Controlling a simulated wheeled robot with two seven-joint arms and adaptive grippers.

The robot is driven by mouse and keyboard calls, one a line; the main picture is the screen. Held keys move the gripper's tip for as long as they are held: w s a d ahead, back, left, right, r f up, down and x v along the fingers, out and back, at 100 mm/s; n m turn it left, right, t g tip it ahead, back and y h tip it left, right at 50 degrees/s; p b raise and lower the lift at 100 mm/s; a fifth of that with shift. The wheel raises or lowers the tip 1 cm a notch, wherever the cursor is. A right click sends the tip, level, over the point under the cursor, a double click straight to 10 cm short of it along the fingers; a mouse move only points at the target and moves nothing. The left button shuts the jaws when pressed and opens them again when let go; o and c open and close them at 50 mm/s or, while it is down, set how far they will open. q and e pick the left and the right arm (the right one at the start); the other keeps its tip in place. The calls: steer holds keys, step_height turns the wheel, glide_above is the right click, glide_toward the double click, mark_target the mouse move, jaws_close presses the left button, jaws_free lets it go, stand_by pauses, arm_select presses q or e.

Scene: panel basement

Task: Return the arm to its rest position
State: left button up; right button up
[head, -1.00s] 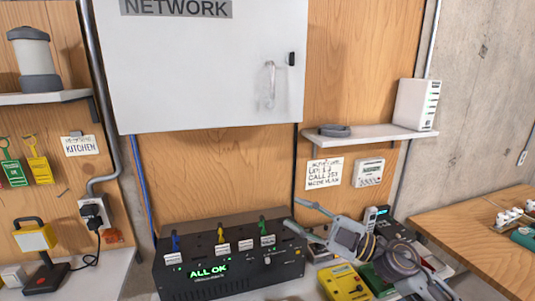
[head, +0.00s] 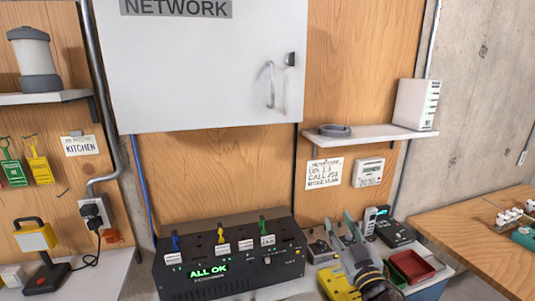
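My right gripper (head: 343,230) is at the lower right of the head view, seen from behind over the cluttered worktop. Its two grey fingers are apart and point toward the wall, with nothing seen between them. It looks open and empty. My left gripper is not in view. The black device box (head: 230,262) stands to the left of the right gripper and apart from it. Its display (head: 209,271) reads "ALL OK" in green, and several coloured cables or tags sit in its top.
A yellow device (head: 336,283) and a red tray (head: 411,266) lie close around the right gripper. A black desk phone (head: 394,231) stands behind it. The white NETWORK cabinet (head: 205,70) is shut above. A small shelf (head: 390,134) juts out at right; a wooden table (head: 475,243) is beyond.

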steer(key=s+d+f+m+g+h, duration=0.2)
steer(key=s+f+g, duration=0.2)
steer(key=f, duration=0.5)
steer(key=s+d+f+m+g+h, duration=0.2)
steer(key=s+d+f+g+h, duration=0.15)
steer(key=f, duration=0.55)
steer(key=s+a+f+g+y, duration=0.15)
steer(key=s+f+g, duration=0.3)
steer(key=s, duration=0.45)
steer(key=s+a+f+g+y, duration=0.1)
steer(key=s+a+f+g, duration=0.1)
steer(key=s+f+g, duration=0.35)
steer(key=s+f+n+b, duration=0.1)
steer(key=s+f+b, duration=0.2)
steer(key=f, duration=1.7)
steer(key=s+f+b, duration=0.2)
steer(key=s+f, duration=0.1)
steer(key=f, duration=1.7)
steer(key=s+d+f+b, duration=0.2)
steer(key=s+f, duration=0.9)
steer(key=s+d+f+g+b, duration=0.1)
steer(key=s+d+f+b, duration=0.1)
steer(key=s+f, duration=0.9)
steer(key=shift+d+f+b, duration=0.2)
steer(key=shift+f+b, duration=0.3)
steer(key=shift+f, duration=0.3)
